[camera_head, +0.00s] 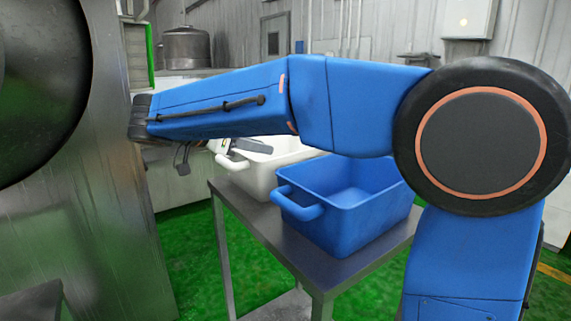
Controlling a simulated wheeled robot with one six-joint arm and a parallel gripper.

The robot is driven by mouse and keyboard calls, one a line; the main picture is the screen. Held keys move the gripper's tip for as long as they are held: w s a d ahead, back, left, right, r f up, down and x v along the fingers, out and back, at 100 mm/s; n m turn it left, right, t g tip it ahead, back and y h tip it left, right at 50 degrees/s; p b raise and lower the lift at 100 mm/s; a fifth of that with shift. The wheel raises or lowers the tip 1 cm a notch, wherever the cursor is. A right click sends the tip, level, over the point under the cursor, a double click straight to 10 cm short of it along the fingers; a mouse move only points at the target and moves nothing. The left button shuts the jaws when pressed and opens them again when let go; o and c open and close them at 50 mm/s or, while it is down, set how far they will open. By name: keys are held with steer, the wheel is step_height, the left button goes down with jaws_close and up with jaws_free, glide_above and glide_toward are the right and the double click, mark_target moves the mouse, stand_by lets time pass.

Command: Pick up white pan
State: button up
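The white pan (262,178) stands on the metal table behind the blue pan, with its rounded handle (232,162) facing left. My blue arm crosses in front and hides the pan's upper and rear parts. A dark grey piece (250,147), which looks like part of my gripper, shows just below my arm, over the white pan's near left rim. My arm hides most of the gripper, so I cannot tell whether its fingers are open or whether they touch the pan.
A blue pan (345,218) with a handle stands on the table (372,268), nearer and to the right. A large metal drum machine (95,215) fills the left side. A steel pot (186,48) stands at the back. Green floor (190,258) is clear between the machine and table.

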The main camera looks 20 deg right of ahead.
glide_toward(301, 155)
steer(key=x, duration=0.5)
steer(key=shift+w+a+f, duration=0.1)
steer(key=shift+w+a, duration=0.05)
steer(key=shift+x, duration=2.6)
jaws_close()
